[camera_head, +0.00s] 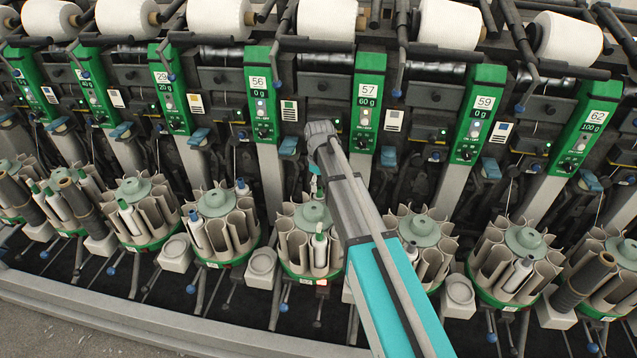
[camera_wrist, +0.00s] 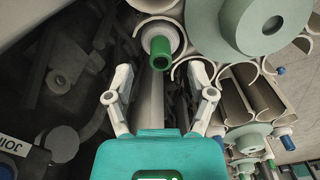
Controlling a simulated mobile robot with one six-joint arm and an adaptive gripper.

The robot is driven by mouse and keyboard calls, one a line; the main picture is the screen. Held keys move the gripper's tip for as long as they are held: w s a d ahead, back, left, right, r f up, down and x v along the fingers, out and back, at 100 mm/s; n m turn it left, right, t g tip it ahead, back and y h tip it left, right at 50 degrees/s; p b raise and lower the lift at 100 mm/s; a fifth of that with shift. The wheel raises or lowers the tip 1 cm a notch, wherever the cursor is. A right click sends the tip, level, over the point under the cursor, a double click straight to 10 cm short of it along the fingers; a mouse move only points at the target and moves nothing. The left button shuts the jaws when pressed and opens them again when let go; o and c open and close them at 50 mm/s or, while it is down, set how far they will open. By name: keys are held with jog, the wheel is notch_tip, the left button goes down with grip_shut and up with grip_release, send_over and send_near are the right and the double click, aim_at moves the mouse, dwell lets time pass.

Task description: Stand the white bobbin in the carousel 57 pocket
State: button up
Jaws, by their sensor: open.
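A white bobbin with a green tip (camera_wrist: 158,50) stands in a carousel pocket at the top of the wrist view. In the head view, a white, green-tipped bobbin (camera_head: 319,246) stands at the front of the middle carousel (camera_head: 312,213); I cannot tell if it is the same one. The 57 panel (camera_head: 367,92) is above and right of that carousel; the number of the carousel itself is not readable. My gripper (camera_wrist: 160,72) is open, its fingers apart and nothing between them. In the head view, my gripper (camera_head: 315,184) is small and partly hidden by my arm, over the carousel's back.
More carousels with pockets and bobbins stand on both sides, such as the left one (camera_head: 216,203) and the right one (camera_head: 415,228). Round white cups (camera_head: 262,262) sit between them. Dark machine parts and posts stand close behind. Grey floor lies along the front left.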

jog(key=shift+f+b, duration=1.15)
jog(key=shift+f, duration=0.25)
grip_shut()
jog(key=shift+r+p, duration=0.75)
jog(key=shift+r+p, duration=2.1)
jog(key=shift+p, duration=0.05)
